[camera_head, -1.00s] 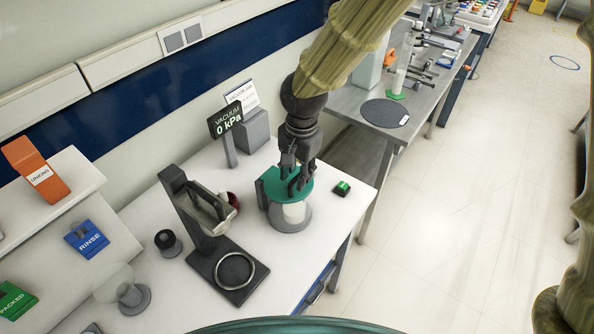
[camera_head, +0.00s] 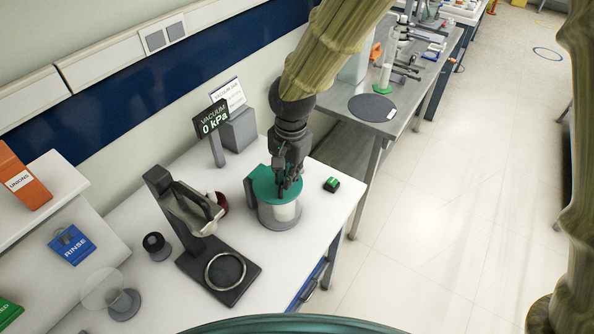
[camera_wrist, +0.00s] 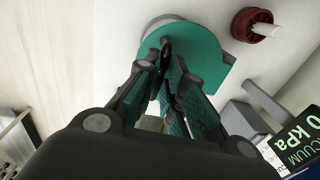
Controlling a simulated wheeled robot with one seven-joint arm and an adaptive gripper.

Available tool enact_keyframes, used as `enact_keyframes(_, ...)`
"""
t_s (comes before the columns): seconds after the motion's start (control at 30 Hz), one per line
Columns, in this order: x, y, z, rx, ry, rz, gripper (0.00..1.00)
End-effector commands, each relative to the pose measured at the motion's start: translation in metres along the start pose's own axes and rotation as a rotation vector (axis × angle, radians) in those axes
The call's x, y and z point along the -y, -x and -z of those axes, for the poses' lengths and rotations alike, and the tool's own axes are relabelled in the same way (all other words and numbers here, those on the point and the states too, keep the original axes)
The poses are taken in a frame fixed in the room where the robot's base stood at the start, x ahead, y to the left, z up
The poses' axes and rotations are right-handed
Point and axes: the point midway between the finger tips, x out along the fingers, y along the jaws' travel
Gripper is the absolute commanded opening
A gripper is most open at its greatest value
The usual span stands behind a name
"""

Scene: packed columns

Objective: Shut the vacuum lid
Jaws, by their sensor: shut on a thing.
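The vacuum jar (camera_head: 285,213) is a clear cylinder on a grey base near the right end of the white bench. Its teal lid (camera_head: 262,178) lies over the top, with a dark block at its left side. I cannot tell whether the lid sits flush. My gripper (camera_head: 287,190) points down at the lid. In the wrist view my fingers (camera_wrist: 165,60) come together on a small black handle (camera_wrist: 166,46) on the teal lid (camera_wrist: 212,60). The fingers hide part of the lid and handle.
The vacuum display (camera_head: 212,120) reads 0 kPa behind the jar. A dark stand (camera_head: 187,210) with a ring is to the left. A green button (camera_head: 332,184) sits to the right. Open floor lies right of the bench.

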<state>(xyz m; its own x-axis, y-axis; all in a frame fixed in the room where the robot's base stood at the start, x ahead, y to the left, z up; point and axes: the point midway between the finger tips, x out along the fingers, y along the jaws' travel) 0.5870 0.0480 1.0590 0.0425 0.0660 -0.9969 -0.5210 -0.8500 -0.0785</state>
Motion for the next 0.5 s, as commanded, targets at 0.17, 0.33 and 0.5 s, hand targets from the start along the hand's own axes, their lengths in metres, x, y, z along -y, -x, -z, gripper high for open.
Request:
enact_keyframes(0.17, -0.0042, -0.0028, -0.0021, 0.004, 0.002, -0.012, 0.00)
enact_keyframes(0.33, -0.0049, -0.0034, -0.0024, 0.005, 0.002, -0.014, 0.25)
enact_keyframes(0.5, -0.0031, -0.0027, -0.0021, 0.003, 0.002, -0.010, 0.32)
